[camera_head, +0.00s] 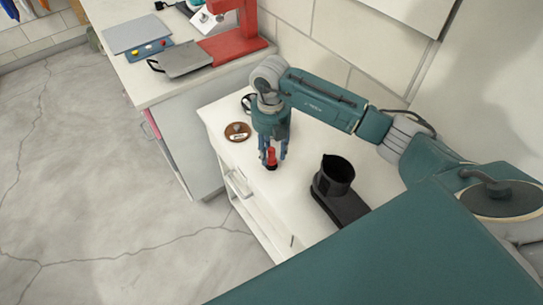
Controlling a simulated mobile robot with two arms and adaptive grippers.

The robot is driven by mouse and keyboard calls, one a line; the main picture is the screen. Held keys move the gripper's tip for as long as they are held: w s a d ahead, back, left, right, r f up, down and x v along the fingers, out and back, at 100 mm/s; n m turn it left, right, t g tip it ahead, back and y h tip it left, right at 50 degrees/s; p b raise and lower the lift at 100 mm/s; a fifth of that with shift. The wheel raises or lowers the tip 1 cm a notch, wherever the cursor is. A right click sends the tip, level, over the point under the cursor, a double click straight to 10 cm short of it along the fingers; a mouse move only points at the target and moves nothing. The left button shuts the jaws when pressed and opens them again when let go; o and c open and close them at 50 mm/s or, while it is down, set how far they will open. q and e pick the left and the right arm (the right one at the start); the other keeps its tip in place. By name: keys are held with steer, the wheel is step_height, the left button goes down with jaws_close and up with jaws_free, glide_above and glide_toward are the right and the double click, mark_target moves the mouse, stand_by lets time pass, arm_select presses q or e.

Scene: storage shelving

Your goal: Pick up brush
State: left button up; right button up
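A small red object with a dark lower end (271,158), likely the brush, stands upright on the white cabinet top. My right gripper (273,152) points down over it, with one finger on each side. The fingers are apart, and small gaps seem to show between them and the red object. Contact on the far side is hidden. The gripper's body hides part of the cabinet top behind it. My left gripper is out of view.
A brown round item with a pale label (237,132) lies left of the gripper. A black cup-like device (334,187) stands to the right. The white cabinet (290,200) has a front edge close by. A counter (150,88) holds a red machine (235,43).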

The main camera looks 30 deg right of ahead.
steer(key=shift+f, duration=0.35)
steer(key=shift+c, duration=0.8)
jaws_close()
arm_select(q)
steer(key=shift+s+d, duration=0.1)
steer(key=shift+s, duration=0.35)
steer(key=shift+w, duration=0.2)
